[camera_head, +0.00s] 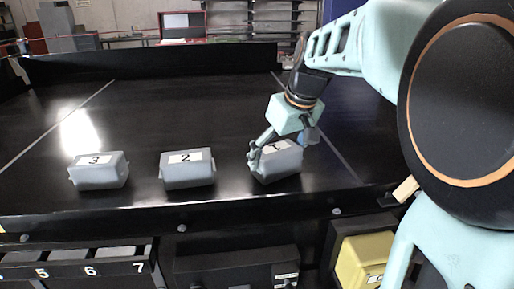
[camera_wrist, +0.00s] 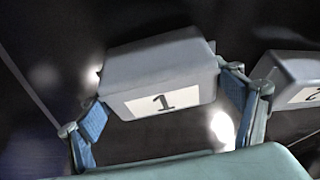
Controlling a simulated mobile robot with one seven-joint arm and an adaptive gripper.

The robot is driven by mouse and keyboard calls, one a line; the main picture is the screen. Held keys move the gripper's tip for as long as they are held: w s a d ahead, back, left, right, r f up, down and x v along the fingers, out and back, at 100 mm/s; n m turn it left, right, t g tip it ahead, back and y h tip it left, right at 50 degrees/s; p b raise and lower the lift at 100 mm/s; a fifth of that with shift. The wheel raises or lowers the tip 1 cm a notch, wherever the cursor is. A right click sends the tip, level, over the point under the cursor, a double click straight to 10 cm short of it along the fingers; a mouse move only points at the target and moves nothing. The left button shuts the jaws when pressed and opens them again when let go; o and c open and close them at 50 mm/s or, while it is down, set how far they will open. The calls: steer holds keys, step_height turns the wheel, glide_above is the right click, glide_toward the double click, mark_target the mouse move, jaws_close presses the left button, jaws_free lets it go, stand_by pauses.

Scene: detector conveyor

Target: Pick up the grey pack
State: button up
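A grey pack (camera_head: 278,162) with a white label marked 1 sits on the black conveyor, turned slightly compared with its neighbours. In the wrist view the pack (camera_wrist: 160,72) lies between the two fingers, its label facing the camera. My gripper (camera_head: 283,148) is low over this pack, one finger at its left end and one at its right. In the wrist view the blue pads of my gripper (camera_wrist: 165,98) are spread wide and lie very close to the pack's ends. I cannot tell whether they press on it. The pack's underside is hidden.
Grey pack 2 (camera_head: 187,168) and grey pack 3 (camera_head: 99,171) stand to the left on the conveyor (camera_head: 190,110). Pack 2 also shows at the right of the wrist view (camera_wrist: 290,80). A yellow bin (camera_head: 362,262) is below the front edge. The conveyor behind the packs is clear.

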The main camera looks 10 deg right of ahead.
steer(key=c, duration=0.8)
steer(key=shift+r, duration=0.1)
steer(key=shift+c, duration=1)
